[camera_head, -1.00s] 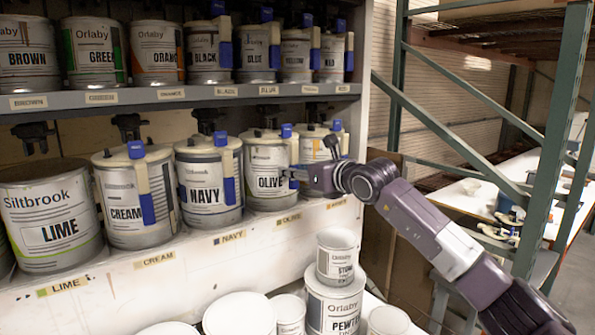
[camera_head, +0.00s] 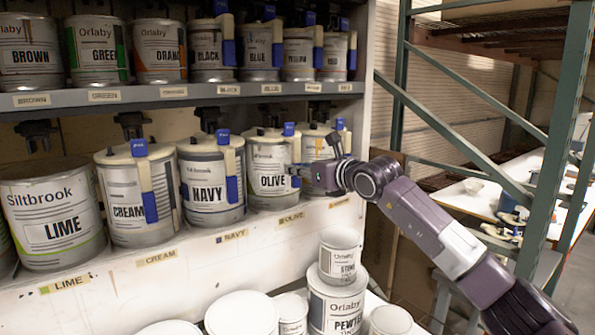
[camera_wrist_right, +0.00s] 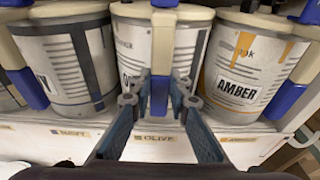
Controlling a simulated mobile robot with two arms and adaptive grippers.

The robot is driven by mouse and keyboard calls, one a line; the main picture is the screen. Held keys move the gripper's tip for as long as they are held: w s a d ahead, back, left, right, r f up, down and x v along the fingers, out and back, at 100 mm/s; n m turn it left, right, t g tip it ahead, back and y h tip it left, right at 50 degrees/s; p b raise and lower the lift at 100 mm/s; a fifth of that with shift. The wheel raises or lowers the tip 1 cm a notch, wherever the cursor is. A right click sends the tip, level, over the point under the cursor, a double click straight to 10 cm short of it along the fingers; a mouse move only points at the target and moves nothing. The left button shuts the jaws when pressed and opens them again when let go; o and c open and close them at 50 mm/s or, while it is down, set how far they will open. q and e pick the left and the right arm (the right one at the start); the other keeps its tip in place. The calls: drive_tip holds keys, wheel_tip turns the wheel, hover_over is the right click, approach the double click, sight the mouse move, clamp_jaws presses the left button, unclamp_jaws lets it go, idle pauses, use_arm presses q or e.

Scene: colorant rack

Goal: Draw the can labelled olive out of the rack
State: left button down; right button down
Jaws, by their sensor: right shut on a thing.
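The olive can (camera_head: 268,158) is a pale tin with an "OLIVE" label, upright on the lower shelf above its olive tag. It stands between the navy can (camera_head: 203,170) and the amber can (camera_head: 318,150). My right gripper (camera_head: 298,178) comes in from the right at its front. In the right wrist view the fingers (camera_wrist_right: 160,98) are shut on the blue grip (camera_wrist_right: 160,92) of the olive can's handle, which stands in front of the can (camera_wrist_right: 133,48) and partly covers its label. My left gripper is not in view.
The lime can (camera_head: 52,215) and cream can (camera_head: 125,200) stand further left on the shelf (camera_head: 190,252). The upper shelf (camera_head: 200,92) carries several more cans. Stacked cans, including pewter (camera_head: 336,300), stand below in front. A green metal frame (camera_head: 560,130) rises at right.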

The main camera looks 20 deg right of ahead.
drive_tip(key=shift+r, duration=0.3)
